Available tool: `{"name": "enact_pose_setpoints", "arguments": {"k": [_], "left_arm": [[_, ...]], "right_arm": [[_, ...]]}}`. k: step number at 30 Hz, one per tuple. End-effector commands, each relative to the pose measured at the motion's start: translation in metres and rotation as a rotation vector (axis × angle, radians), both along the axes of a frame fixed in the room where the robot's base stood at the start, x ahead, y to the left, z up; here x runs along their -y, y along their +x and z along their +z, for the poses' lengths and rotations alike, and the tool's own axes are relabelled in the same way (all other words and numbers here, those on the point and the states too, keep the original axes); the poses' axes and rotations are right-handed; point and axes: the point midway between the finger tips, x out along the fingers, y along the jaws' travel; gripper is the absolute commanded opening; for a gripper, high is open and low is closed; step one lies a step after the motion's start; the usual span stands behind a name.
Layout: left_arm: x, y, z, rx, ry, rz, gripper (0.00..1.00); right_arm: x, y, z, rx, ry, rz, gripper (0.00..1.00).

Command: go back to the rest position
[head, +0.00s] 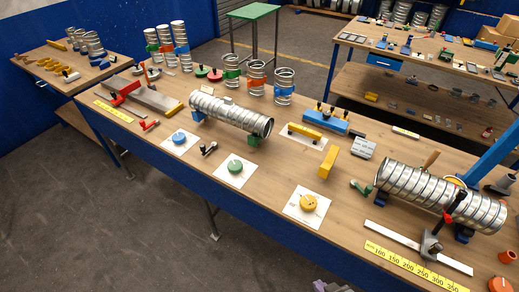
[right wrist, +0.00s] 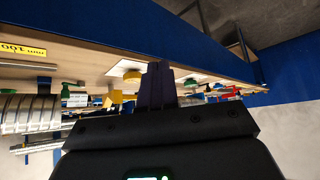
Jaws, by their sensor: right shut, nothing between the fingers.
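My right gripper (head: 332,286) shows only as a small purple-grey piece at the bottom edge of the head view, in front of the workbench. In the right wrist view its dark fingers (right wrist: 158,84) are together and empty. They appear apart from the bench, near its blue front edge (right wrist: 180,45). My left gripper is not in view. The workbench (head: 270,165) carries a long spiral duct (head: 230,113) in the middle and another duct (head: 440,195) at the right. A yellow disc (head: 308,202) lies on a white card; it also shows in the right wrist view (right wrist: 132,76).
Blue (head: 179,137) and green (head: 235,166) discs lie on cards along the front. Short duct pieces with coloured bands (head: 256,77) stand at the back. A clamp stand (head: 430,245) and yellow scale (head: 410,265) are at the right. The floor (head: 110,220) in front is clear.

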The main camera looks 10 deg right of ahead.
Motion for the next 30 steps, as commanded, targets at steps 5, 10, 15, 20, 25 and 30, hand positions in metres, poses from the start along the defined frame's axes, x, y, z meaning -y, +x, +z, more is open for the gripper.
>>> {"name": "enact_pose_setpoints", "arguments": {"k": [5,10,15,20,25,30], "left_arm": [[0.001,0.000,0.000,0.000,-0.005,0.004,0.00],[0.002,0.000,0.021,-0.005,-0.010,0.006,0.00],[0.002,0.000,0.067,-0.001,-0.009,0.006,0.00],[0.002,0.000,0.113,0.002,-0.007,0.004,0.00],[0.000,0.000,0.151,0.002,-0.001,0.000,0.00],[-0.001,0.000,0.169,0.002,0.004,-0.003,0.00]], "right_arm": [[0.020,-0.036,0.006,-0.207,-0.057,-0.050,0.00],[0.029,-0.067,0.017,-0.384,-0.108,-0.034,0.00],[0.029,-0.067,0.060,-0.382,-0.107,-0.035,0.00],[0.029,-0.067,0.104,-0.382,-0.107,-0.035,0.00],[0.029,-0.067,0.142,-0.382,-0.107,-0.035,0.00],[0.029,-0.067,0.160,-0.382,-0.107,-0.035,0.00]]}}
